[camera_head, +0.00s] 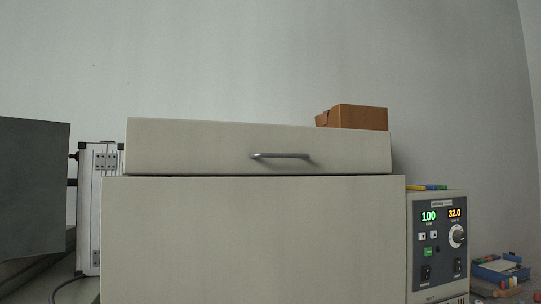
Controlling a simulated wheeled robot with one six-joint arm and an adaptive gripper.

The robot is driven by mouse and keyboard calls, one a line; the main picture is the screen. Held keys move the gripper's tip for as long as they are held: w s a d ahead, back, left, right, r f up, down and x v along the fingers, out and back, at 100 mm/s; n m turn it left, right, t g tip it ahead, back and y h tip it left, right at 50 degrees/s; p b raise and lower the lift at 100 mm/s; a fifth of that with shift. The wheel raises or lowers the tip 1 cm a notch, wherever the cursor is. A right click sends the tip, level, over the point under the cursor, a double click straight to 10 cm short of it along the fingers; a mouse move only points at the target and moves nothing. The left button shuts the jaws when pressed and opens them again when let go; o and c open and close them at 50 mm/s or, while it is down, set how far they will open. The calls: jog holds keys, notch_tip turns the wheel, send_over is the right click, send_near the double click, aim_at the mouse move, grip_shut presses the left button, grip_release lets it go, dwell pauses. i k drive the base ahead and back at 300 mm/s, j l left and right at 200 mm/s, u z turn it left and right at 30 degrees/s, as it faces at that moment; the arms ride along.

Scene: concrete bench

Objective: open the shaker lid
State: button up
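The shaker is a large beige box with a broad front body (253,240). Its lid (200,148) lies down over the top of the body, with a thin dark seam between the two. A grey bar handle (281,155) is fixed to the lid's front face, a little right of its middle. The shaker's control panel (440,245) is at the right, with a green display reading 100 and an orange one reading 32.0. My gripper is not in view, and nothing touches the handle.
A brown cardboard box (360,117) shows above the lid's right rear. A silver case (100,210) and a dark grey panel (33,188) stand at the left. Pens (428,187) lie atop the control unit; a blue box of small items (500,268) is far right.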

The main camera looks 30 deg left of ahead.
aim_at(153, 147)
jog(key=u, duration=1.45)
